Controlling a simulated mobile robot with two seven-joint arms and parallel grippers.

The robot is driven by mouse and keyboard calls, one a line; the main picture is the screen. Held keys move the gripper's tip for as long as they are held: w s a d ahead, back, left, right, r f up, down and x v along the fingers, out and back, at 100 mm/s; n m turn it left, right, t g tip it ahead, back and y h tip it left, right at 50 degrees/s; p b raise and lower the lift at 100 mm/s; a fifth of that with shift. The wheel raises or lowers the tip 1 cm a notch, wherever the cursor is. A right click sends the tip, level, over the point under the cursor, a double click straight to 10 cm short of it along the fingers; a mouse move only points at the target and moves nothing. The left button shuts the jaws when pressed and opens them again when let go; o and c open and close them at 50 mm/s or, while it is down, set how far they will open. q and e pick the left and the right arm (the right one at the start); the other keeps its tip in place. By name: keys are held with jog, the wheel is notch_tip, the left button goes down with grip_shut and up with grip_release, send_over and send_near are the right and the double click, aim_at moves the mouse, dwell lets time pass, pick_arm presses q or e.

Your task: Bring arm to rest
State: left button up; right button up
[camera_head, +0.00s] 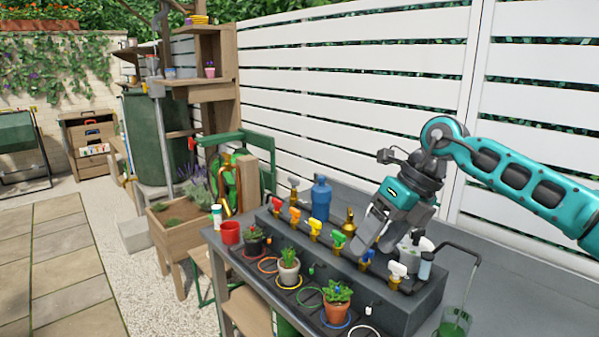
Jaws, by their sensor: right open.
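My right arm comes in from the right, and its teal and grey gripper (376,246) hangs over the row of taps on the dark bench (490,262). Its two grey fingers point down and stand apart, with nothing seen between them. The fingertips are close to the green-handled tap (338,240) and the blue-handled tap (367,257); I cannot tell whether they touch. My left gripper is not in view.
Potted plants stand along the bench front: a dark pot (253,245), a white pot (288,274) and a terracotta pot (337,309). A blue bottle (321,200) and brass bottle (349,221) stand behind the taps. A green glass (455,323) is at lower right.

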jog(key=s+a+r+m+t+y, duration=0.2)
jog(key=s+a+r+m+y, duration=0.1)
jog(key=a+y, duration=0.5)
jog(key=s+a+r+m+t+y, duration=0.35)
jog(key=a+y, duration=0.35)
jog(key=a, duration=0.3)
jog(key=w+d+f+m+t+h, duration=0.1)
jog(key=d+f+m+t+h, duration=0.1)
jog(key=d+m+t+h, duration=0.6)
jog(key=w+d+f+m+t+h, duration=0.2)
jog(key=m+t, duration=0.3)
jog(key=m, duration=0.7)
jog(key=s+d+f+m+g+h, duration=0.35)
jog(key=d+f+m+h, duration=0.55)
jog(key=f, duration=0.3)
jog(key=s+d+f+m+g, duration=0.2)
jog(key=s+f+g, duration=0.25)
jog(key=s, duration=0.35)
jog(key=s+d+f+m+g+h, duration=0.1)
jog(key=s+d+f+g, duration=0.15)
jog(key=s+f, duration=0.4)
jog(key=s+d+f+m+g, duration=0.2)
jog(key=s+f+g, duration=0.25)
jog(key=s, duration=0.55)
jog(key=w+a+f+t+y, duration=0.1)
jog(key=w+a+f+t, duration=0.2)
jog(key=w+f+t, duration=0.4)
jog(key=shift+w+f+y, duration=0.4)
jog(key=shift+w+f, duration=0.05)
jog(key=shift+f, duration=0.2)
